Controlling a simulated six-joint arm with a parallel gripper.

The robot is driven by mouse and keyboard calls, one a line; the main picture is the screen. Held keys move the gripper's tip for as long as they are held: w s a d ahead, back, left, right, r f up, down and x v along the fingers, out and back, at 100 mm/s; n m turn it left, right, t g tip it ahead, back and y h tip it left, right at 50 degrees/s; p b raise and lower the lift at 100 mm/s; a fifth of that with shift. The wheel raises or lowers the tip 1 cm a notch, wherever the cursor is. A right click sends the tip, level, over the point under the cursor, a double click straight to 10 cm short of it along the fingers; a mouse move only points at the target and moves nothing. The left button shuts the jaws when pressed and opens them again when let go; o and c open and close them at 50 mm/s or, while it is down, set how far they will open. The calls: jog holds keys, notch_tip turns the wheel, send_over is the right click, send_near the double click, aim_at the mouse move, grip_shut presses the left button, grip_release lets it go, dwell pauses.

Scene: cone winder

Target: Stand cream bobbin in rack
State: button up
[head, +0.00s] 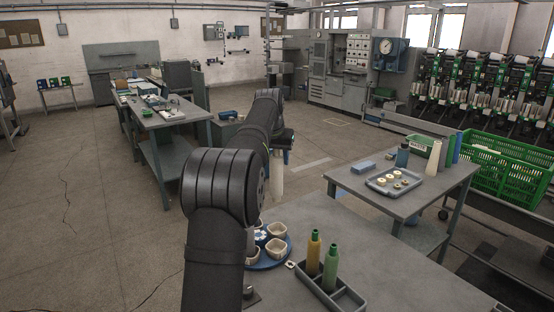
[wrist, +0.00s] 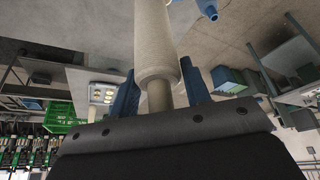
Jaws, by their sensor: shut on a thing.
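The cream bobbin (head: 277,183) hangs upright below my gripper (head: 284,157), clear of the table in the head view. In the wrist view the bobbin (wrist: 154,45) is gripped by its narrower end between the two blue fingers (wrist: 158,92). My gripper is shut on it. The grey rack (head: 350,299) lies on the near table, below and to the right of the bobbin. An ochre bobbin (head: 313,254) and a green bobbin (head: 330,268) stand in it side by side. The front right part of the rack looks empty.
A blue round tray (head: 270,264) with several pale cups sits left of the rack, partly hidden by my arm. A second table at the right holds a grey tray (head: 395,190), several cones and a green box. A large green crate (head: 500,172) stands farther right.

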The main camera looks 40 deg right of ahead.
jog(key=s+d+f+m+g+h, duration=0.1)
jog(key=s+d+m, duration=0.2)
jog(key=s, duration=1.1)
jog(key=s+d+f+m+g, duration=0.15)
jog(key=s+d+m, duration=0.25)
jog(key=s, duration=1)
jog(key=s+a+f+n, duration=0.1)
jog(key=f, duration=0.7)
jog(key=s+a+f+n, duration=0.1)
jog(key=s+f, duration=0.1)
jog(key=f, duration=0.7)
jog(key=shift+s+n+t, duration=0.3)
jog(key=shift+t, duration=0.15)
jog(key=shift+f, duration=0.3)
jog(key=shift+f, duration=1.4)
